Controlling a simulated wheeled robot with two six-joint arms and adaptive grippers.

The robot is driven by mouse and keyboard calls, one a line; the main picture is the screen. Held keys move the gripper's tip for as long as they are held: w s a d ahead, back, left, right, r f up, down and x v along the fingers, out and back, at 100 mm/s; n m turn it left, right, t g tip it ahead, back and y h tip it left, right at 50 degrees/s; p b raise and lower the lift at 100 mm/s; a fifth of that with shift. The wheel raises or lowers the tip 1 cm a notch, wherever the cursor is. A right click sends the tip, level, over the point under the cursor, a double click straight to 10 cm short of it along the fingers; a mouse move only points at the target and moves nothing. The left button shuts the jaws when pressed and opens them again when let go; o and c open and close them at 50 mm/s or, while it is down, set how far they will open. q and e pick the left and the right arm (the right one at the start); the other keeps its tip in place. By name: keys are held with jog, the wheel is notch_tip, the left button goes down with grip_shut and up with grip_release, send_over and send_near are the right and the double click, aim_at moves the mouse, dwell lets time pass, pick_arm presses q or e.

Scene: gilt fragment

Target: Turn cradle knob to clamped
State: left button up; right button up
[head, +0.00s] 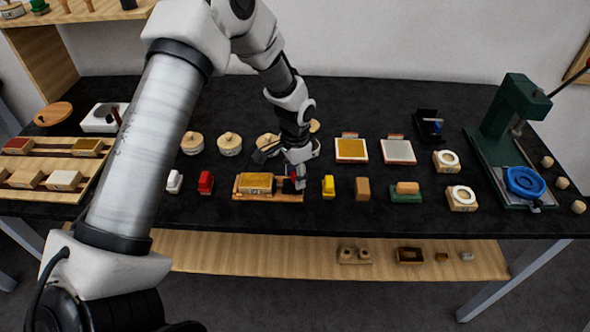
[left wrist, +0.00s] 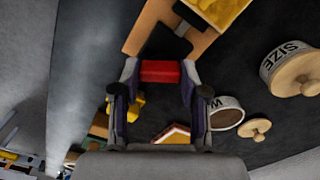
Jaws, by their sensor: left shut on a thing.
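The cradle (head: 240,195) is a low wooden stand near the front middle of the black table, and a gold-topped block (head: 257,181) sits in it. The red cradle knob is at the cradle's right end, mostly hidden by my gripper in the head view. In the left wrist view the red knob (left wrist: 160,71) lies between the two fingers. My left gripper (head: 297,179) reaches down from above and is shut on the knob. I cannot tell from these views which setting the knob points to. My right gripper is not in view.
A yellow object (head: 328,186) and a brown block (head: 362,188) stand just right of the cradle. A red object (head: 206,182) stands to its left. Round lidded pots (head: 230,144) are behind. A green press (head: 500,135) stands at the far right. The table's front strip is clear.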

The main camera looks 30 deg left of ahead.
pick_arm(q)
jog(key=n+p, duration=0.2)
jog(key=n, duration=0.4)
jog(key=shift+s+p, duration=0.15)
jog(key=shift+p, duration=0.15)
jog(key=n+p, duration=0.1)
jog(key=n, duration=0.4)
jog(key=shift+f+p, duration=0.15)
jog(key=shift+p, duration=0.25)
jog(key=shift+n, duration=0.4)
jog(key=o, duration=1.1)
jog(key=shift+o, duration=0.2)
